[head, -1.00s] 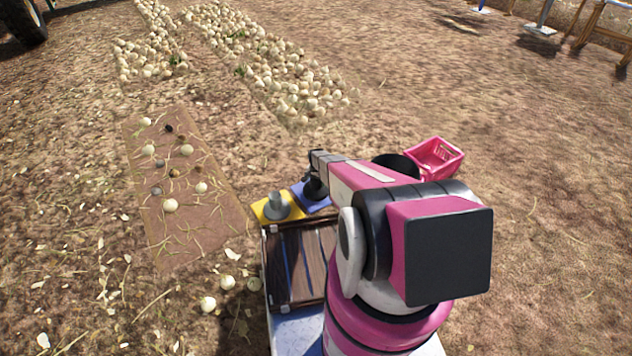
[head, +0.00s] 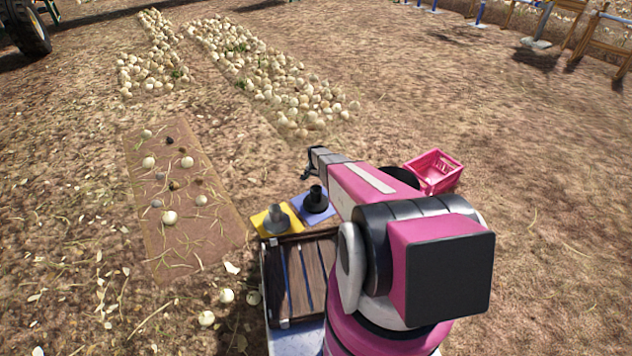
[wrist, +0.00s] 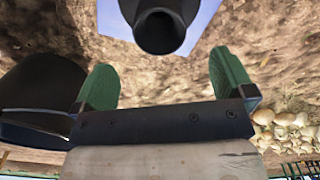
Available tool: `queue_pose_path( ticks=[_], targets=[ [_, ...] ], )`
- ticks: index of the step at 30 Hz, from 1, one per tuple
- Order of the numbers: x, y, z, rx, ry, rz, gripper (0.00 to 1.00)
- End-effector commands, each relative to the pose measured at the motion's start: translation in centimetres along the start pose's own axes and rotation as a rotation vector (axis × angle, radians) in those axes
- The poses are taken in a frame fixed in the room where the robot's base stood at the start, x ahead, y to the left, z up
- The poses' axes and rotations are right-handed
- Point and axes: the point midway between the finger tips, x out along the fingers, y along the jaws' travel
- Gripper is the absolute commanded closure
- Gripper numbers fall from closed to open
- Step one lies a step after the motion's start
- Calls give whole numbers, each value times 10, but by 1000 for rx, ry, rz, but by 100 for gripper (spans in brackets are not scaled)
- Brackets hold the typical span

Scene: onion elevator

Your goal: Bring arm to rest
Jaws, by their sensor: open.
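My arm extends from the lower right of the head view toward the middle. My gripper (head: 308,165) hangs at its end, above and just behind the black stand on the blue pad. In the wrist view my gripper (wrist: 163,85) shows two green fingers spread wide apart, with nothing between them. The black cylindrical stand (wrist: 162,28) lies beyond the fingertips in that view and is apart from them. Part of my gripper is hidden by the arm link in the head view.
The blue pad (head: 322,217) and a yellow pad (head: 264,219) with a grey stand (head: 277,217) sit side by side near a wooden crate (head: 307,266). A pink crate (head: 434,172) and a black container (head: 401,177) stand right of my arm. Onions lie on a brown strip (head: 180,240) at left.

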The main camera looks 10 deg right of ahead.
Motion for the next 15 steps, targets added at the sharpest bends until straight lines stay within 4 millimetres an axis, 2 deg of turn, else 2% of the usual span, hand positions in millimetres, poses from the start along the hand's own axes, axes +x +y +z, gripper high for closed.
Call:
queue_pose_path(
  ticks=[8,11,14,15],
  targets=[
    [-3,1,2,-4,0,0,0],
    [-24,8,15,-29,2,-1,0],
    [-64,22,40,-85,2,-2,0],
    [-84,29,54,-116,3,-2,0]
  ],
)
